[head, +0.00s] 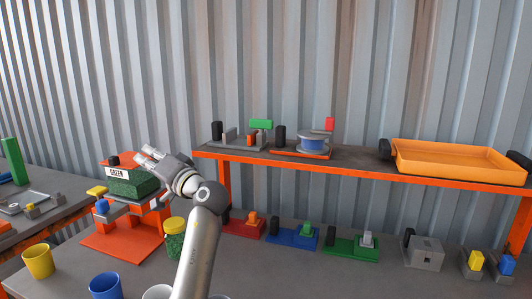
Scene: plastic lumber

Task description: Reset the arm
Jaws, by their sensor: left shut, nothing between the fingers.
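My left arm rises from the bottom middle of the head view and bends left at the wrist. My left gripper (146,156) points left and is shut and empty. In the picture it overlaps the right side of the orange stand (124,236) with its green granule box labelled GREEN (132,184). I cannot tell whether it touches the box. A green-filled jar with a yellow lid (175,240) stands just left of my forearm. My right gripper is not in view.
An orange-framed shelf (350,170) holds an orange tray (455,158) and small devices. Red, blue (292,237) and green (350,248) fixtures stand below it. Yellow (38,261) and blue (105,286) cups stand at the front left. A corrugated wall closes the back.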

